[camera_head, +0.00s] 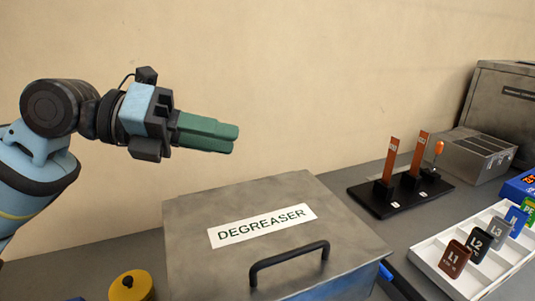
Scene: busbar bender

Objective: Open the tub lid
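The lid lies shut on the tub, in the lower middle of the head view. A black bar handle (289,257) stands at the lid's front edge. My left gripper (235,139) has green fingers and is up and to the left of the handle, above the lid's back part and apart from it. Its fingers lie close together with no gap visible, and nothing is between them. My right gripper is not in view.
Right of the tub are a black stand (400,199) with orange-brown bars, a white tray (433,272) of labelled blocks and a grey metal case (472,155). A yellow round object (131,286) is at lower left. A wall is behind the table.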

